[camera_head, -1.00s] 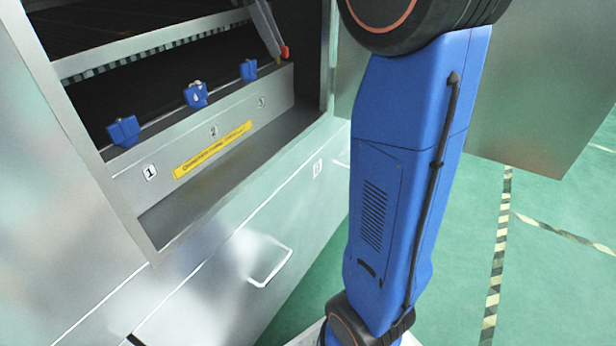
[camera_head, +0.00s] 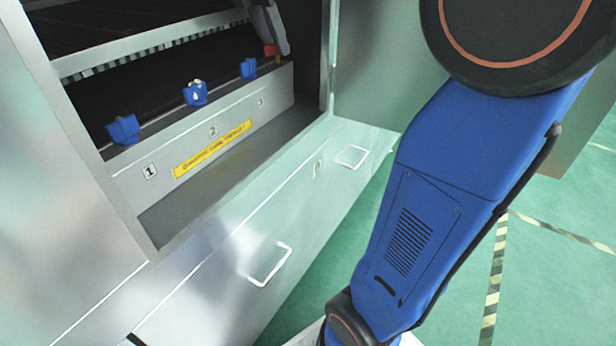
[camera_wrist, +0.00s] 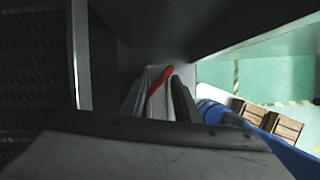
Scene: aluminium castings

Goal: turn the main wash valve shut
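A red lever handle (camera_head: 269,50) sits at the right end of the grey valve panel, with a small brass-coloured part just below it. I take it for the main wash valve, though no label on it is legible. My gripper (camera_head: 276,44) reaches down over it and hides part of it. In the wrist view the red lever (camera_wrist: 160,78) lies slantwise in the gap between the two fingers of my gripper (camera_wrist: 160,92). The fingers stand apart, with the lever's ends close to them. I cannot tell whether they touch it.
Blue knobs stand along the panel at number 1 (camera_head: 123,130), number 2 (camera_head: 195,93) with a drop mark, and number 3 (camera_head: 248,69). A yellow label (camera_head: 212,149) is on the panel front. The cabinet's side wall (camera_head: 328,60) is close right of my gripper.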

